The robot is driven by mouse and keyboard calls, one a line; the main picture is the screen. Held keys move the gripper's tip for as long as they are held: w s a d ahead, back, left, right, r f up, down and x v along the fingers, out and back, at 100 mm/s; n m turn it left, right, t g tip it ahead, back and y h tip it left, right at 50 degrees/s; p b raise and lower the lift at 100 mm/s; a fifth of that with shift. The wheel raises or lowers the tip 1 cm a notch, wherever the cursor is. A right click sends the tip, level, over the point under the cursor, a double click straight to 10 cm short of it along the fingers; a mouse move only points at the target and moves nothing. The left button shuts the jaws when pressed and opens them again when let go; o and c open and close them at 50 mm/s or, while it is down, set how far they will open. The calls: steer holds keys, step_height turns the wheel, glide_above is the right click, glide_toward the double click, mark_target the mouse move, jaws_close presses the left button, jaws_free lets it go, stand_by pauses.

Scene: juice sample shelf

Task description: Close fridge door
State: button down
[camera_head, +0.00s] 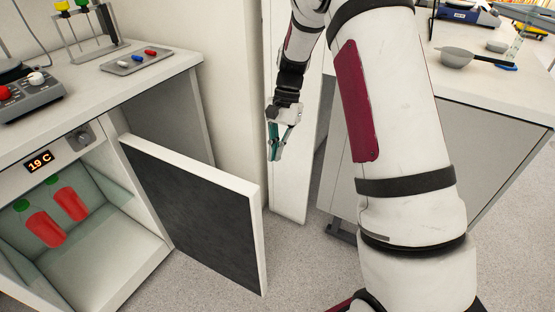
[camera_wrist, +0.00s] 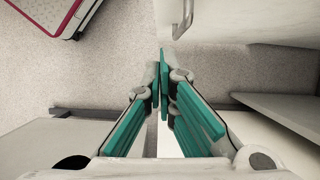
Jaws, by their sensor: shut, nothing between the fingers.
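The fridge (camera_head: 90,255) stands at the left in the head view, with two red bottles with green caps inside. Its door (camera_head: 200,215) stands wide open, its dark inner panel facing the head camera. My gripper (camera_head: 276,155) points down just right of and beyond the door's free edge, apart from it in the picture. Its teal fingers (camera_wrist: 161,80) are shut and empty. In the wrist view a white panel (camera_wrist: 250,18) with a metal handle (camera_wrist: 183,20) shows at the upper right, apparently the door's outer side. The fingers do not visibly touch it.
The counter (camera_head: 150,88) above the fridge holds a tray (camera_head: 135,61), a tube rack and a control box (camera_head: 30,95). A second table (camera_head: 475,85) with a grey pan (camera_head: 470,57) stands at the right. Grey floor (camera_head: 205,275) is clear around the door.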

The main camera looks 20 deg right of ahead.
steer(key=s+a+f+b, duration=0.2)
steer(key=s+a+f, duration=0.2)
steer(key=f, duration=0.3)
steer(key=shift+s+a+f, duration=0.2)
steer(key=shift+a+f, duration=0.05)
steer(key=shift+a, duration=0.55)
